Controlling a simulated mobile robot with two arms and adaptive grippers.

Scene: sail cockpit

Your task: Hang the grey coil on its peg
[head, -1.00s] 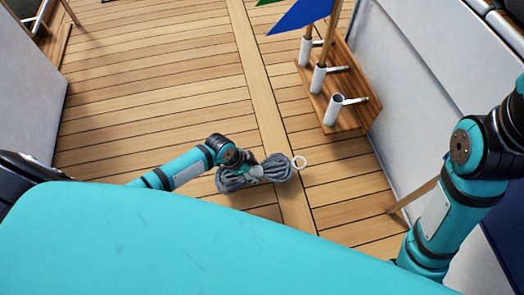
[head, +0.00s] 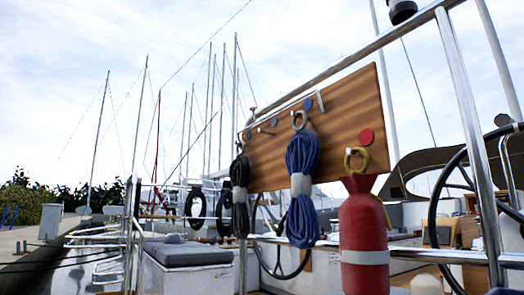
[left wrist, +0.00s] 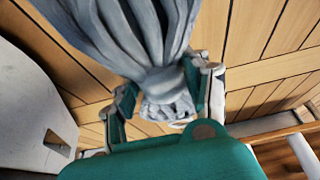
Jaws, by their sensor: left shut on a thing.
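In the head view a wooden board (head: 348,105) carries pegs with coloured discs. A bare peg (head: 264,131) with a grey disc (head: 273,122) sits between a hanging black coil (head: 240,195) and a hanging blue coil (head: 301,190). Neither gripper shows in the head view, and the grey coil does not show there either.
Metal rails (head: 470,145) and a steering wheel (head: 450,200) are at right. A grey cushion (head: 187,255) lies at left.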

